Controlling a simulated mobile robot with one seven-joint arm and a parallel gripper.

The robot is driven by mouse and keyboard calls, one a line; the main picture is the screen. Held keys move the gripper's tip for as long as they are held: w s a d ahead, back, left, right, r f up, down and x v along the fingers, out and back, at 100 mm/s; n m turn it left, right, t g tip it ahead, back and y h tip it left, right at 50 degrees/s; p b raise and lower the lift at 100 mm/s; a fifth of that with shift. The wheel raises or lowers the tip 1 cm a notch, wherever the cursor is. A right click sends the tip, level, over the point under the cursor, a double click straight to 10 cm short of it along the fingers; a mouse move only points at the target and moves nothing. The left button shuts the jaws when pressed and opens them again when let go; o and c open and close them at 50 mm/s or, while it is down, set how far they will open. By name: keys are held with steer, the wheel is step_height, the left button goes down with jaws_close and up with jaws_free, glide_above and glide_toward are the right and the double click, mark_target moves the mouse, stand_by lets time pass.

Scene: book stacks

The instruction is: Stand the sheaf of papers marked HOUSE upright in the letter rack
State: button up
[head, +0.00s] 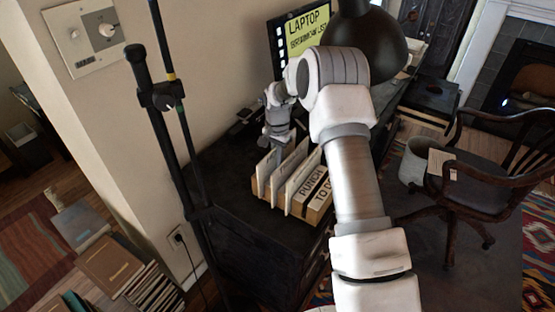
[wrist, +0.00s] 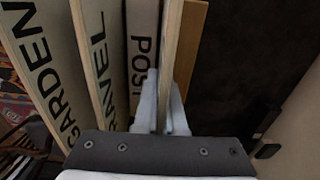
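The letter rack (head: 318,214) stands on the dark desk in the head view, with several sheaves upright in it. My gripper (head: 277,140) points down at its far left end. In the wrist view, my gripper (wrist: 163,118) has its fingers close on both sides of a thin sheaf (wrist: 171,45), seen edge-on and upright. Its face is hidden, so I cannot read HOUSE on it. A brown wooden panel (wrist: 192,45) is just to its right.
A black lamp shade (head: 362,40) hangs over the desk near my arm. A yellow laptop sign (head: 308,32) is behind. A dark stand pole (head: 165,130) rises at the left. The desk top (head: 225,200) left of the rack is clear. A wooden chair (head: 490,190) stands at the right.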

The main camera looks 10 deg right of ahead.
step_height(320, 180, up, 17)
steer(key=shift+r+p, duration=0.2)
steer(key=shift+p, duration=0.2)
steer(key=shift+s, duration=0.1)
steer(key=s+r+n+t, duration=0.3)
steer(key=s+r+n, duration=0.1)
steer(key=s+r, duration=1.1)
steer(key=s+f+n+t, duration=0.2)
steer(key=s+n, duration=0.3)
steer(key=s, duration=1.6)
steer(key=shift+f, duration=0.3)
